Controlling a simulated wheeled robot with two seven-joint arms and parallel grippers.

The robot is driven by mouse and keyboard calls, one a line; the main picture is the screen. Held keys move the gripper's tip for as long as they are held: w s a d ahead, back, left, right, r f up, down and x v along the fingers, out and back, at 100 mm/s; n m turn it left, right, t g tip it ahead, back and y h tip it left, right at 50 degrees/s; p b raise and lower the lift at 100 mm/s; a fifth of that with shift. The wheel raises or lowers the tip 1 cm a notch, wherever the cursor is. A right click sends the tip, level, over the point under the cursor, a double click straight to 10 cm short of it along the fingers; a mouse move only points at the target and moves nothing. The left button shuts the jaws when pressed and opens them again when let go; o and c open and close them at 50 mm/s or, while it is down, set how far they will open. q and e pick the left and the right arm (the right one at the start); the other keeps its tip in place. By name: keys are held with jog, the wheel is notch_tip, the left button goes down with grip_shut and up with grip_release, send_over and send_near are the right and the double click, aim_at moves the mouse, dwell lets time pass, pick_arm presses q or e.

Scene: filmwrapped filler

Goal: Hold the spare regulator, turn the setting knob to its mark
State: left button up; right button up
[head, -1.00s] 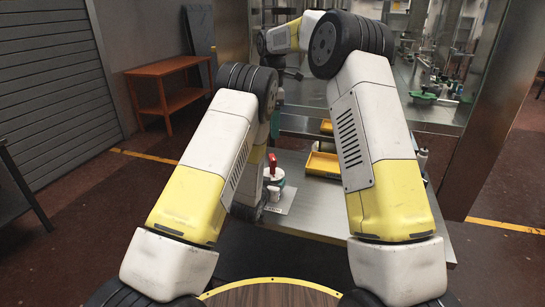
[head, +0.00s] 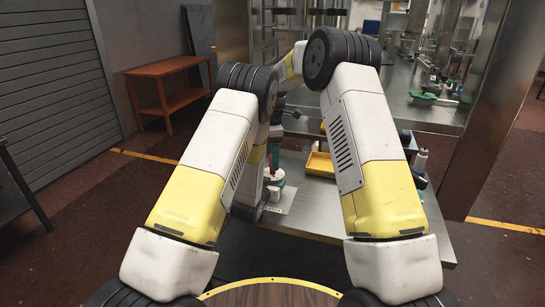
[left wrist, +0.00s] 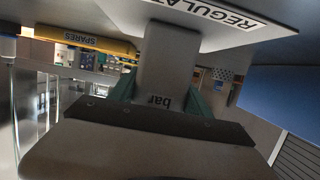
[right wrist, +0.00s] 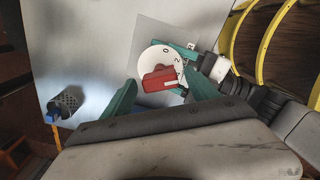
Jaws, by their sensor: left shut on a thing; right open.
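The spare regulator has a white dial (right wrist: 160,58) with the figures 0 and 2, and a red setting knob (right wrist: 158,80). In the head view the regulator (head: 273,194) stands small at the near left of the steel table. My left gripper (left wrist: 160,92) is shut on the regulator's grey body (left wrist: 165,62), marked "bar"; a plate lettered "REGULAT" (left wrist: 232,18) shows beside it. My right gripper (right wrist: 170,72) is open, its green fingers on either side of the red knob. I cannot tell whether they touch it. The dial's mark is not clear.
A yellow tray (head: 320,166) stands on the table right of the regulator; a yellow tray labelled "SPARES" (left wrist: 75,37) shows in the left wrist view. A dark mesh cylinder (right wrist: 68,102) lies apart from the regulator. An orange cart (head: 168,72) stands back left.

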jog(key=c, duration=1.4)
jog(key=shift+o, duration=0.2)
jog(key=shift+m, duration=0.3)
jog(key=shift+r+m, duration=0.1)
jog(key=shift+m, duration=2.4)
jog(key=o, duration=1.4)
jog(key=shift+c, duration=0.2)
